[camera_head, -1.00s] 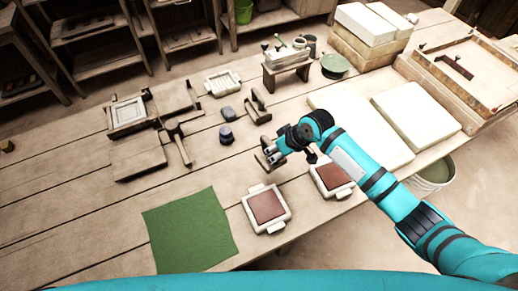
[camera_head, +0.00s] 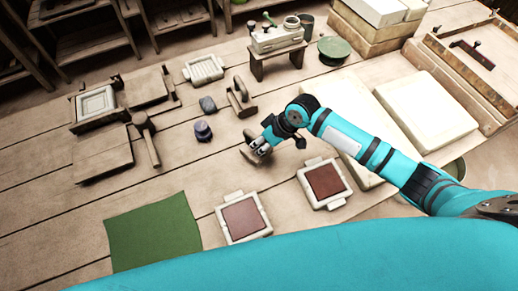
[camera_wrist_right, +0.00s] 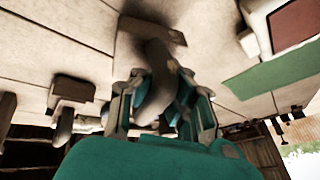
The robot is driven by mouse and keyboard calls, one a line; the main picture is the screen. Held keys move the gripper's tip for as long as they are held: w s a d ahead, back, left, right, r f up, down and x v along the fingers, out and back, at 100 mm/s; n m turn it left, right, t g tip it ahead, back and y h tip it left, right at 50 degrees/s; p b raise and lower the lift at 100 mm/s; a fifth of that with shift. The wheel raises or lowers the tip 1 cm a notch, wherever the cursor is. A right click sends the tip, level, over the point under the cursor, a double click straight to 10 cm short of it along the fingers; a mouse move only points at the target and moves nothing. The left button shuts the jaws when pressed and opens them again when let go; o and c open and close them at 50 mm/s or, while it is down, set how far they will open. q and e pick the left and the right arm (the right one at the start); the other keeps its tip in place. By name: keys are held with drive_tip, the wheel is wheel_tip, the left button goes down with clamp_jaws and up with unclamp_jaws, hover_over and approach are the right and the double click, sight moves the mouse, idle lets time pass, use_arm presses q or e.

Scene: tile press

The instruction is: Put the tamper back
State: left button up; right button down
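The tamper, a wooden block with a rounded grey-brown handle, is at my right gripper. In the right wrist view its handle (camera_wrist_right: 157,78) stands between the two fingers, which appear to touch it on both sides, and its block (camera_wrist_right: 150,30) lies beyond. In the head view my right gripper (camera_head: 259,147) is over the table's middle, with the tamper's block (camera_head: 249,156) partly hidden under the fingers. I cannot tell whether the block touches the table. My left gripper is out of view.
A wooden piece with uprights (camera_head: 240,98) stands just behind my right gripper. Two framed red-brown tiles (camera_head: 243,218) (camera_head: 325,182) lie in front, beside a green cloth (camera_head: 153,233). A mallet (camera_head: 146,138), dark lumps (camera_head: 203,131) and a small bench (camera_head: 276,55) stand around.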

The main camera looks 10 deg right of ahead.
drive_tip(key=shift+f, duration=1.3)
drive_tip(key=c, duration=2.1)
unclamp_jaws()
drive_tip(key=shift+f, duration=0.2)
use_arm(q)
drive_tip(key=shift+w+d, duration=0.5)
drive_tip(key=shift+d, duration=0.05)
use_arm(e)
drive_tip(key=o, duration=0.6)
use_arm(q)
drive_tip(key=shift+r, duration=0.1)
use_arm(e)
drive_tip(key=shift+r, duration=0.15)
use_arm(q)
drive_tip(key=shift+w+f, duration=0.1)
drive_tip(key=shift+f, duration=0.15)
use_arm(e)
drive_tip(key=v, duration=1.2)
drive_tip(key=shift+s, duration=0.1)
